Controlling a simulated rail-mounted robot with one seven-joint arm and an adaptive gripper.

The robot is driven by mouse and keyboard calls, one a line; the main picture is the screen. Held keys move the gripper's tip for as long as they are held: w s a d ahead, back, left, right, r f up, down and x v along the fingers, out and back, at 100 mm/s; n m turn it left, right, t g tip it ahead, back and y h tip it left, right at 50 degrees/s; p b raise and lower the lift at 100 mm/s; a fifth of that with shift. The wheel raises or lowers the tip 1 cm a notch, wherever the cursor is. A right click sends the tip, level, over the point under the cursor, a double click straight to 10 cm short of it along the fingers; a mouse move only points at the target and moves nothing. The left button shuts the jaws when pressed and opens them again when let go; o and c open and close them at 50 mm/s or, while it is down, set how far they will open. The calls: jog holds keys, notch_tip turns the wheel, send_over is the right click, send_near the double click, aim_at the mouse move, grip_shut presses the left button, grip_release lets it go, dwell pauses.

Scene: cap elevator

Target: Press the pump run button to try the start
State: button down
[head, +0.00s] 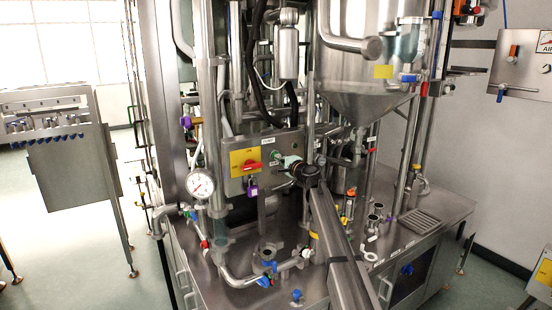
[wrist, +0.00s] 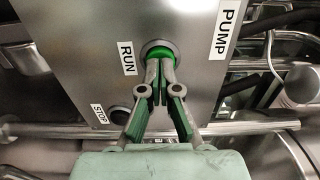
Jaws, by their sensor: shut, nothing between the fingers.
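The pump run button (wrist: 160,47) is green in a metal ring, on a steel control box (wrist: 95,50) beside a RUN label (wrist: 127,58). The box also shows in the head view (head: 291,137), where my gripper (head: 277,157) is at its front right. In the wrist view my gripper (wrist: 160,68) has its two fingers together and empty, with tips at the lower part of the green button. I cannot tell whether they touch it or whether it is pushed in. The fingertips hide part of the button.
A dark stop button (wrist: 120,114) with a STOP label (wrist: 99,115) lies below left of the run button. A PUMP label (wrist: 225,28) is at right. The box has a red switch (head: 252,165) and purple padlock (head: 252,190). Pipes and a gauge (head: 201,184) crowd around.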

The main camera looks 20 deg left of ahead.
jog(key=shift+w+a+b, duration=0.3)
jog(key=shift+a+b, duration=0.15)
jog(key=shift+b, duration=0.05)
dwell(0.4)
jog(key=shift+d, duration=0.1)
jog(key=b+v, duration=0.1)
jog(key=v, duration=0.4)
jog(key=shift+s+d, duration=0.1)
jog(key=shift+s, duration=0.05)
dwell(0.6)
jog(key=shift+s, duration=0.1)
dwell(0.6)
